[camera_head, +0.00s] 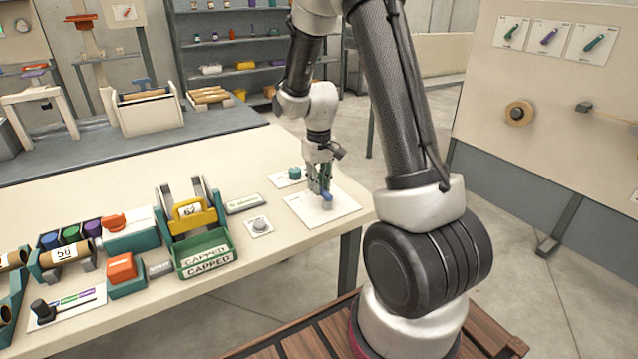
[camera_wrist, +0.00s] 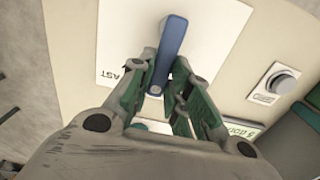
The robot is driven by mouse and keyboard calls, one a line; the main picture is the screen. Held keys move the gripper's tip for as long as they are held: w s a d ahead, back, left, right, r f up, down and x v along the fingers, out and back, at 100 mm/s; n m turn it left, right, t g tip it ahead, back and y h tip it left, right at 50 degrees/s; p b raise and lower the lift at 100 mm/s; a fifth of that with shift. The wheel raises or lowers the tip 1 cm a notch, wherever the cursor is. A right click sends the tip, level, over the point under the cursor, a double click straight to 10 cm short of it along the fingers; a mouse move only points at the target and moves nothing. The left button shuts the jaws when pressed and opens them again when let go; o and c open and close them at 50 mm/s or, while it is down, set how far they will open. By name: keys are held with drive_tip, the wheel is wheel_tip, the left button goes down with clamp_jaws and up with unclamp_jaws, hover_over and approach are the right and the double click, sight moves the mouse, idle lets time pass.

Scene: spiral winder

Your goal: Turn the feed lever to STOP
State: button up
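The feed lever is a blue bar (camera_wrist: 171,45) over a white plate (camera_wrist: 120,50) in the wrist view. In the head view, its rounded blue end (camera_head: 327,201) shows at the front of my gripper, on the white plate (camera_head: 335,214) near the table's right end. My gripper (camera_wrist: 165,65) has its green-padded fingers on both sides of the lever, closed in close against it. My gripper (camera_head: 319,189) points down in the head view. A word ending in "AST" shows upside down beside the lever; no STOP mark can be read, and the fingers hide part of the plate.
A round grey button (camera_head: 260,225) sits left of the plate, with a small label sign (camera_head: 244,203) behind it. A teal knob (camera_head: 295,173) stands behind my gripper. A green "CAPPED" tray (camera_head: 205,255) and a yellow-handled stand (camera_head: 190,215) are further left.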

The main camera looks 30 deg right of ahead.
drive_tip(key=o, duration=0.3)
drive_tip(key=shift+r, duration=0.1)
wheel_tip(320, 180, up, 12)
drive_tip(key=shift+f, duration=0.1)
idle(0.3)
idle(0.3)
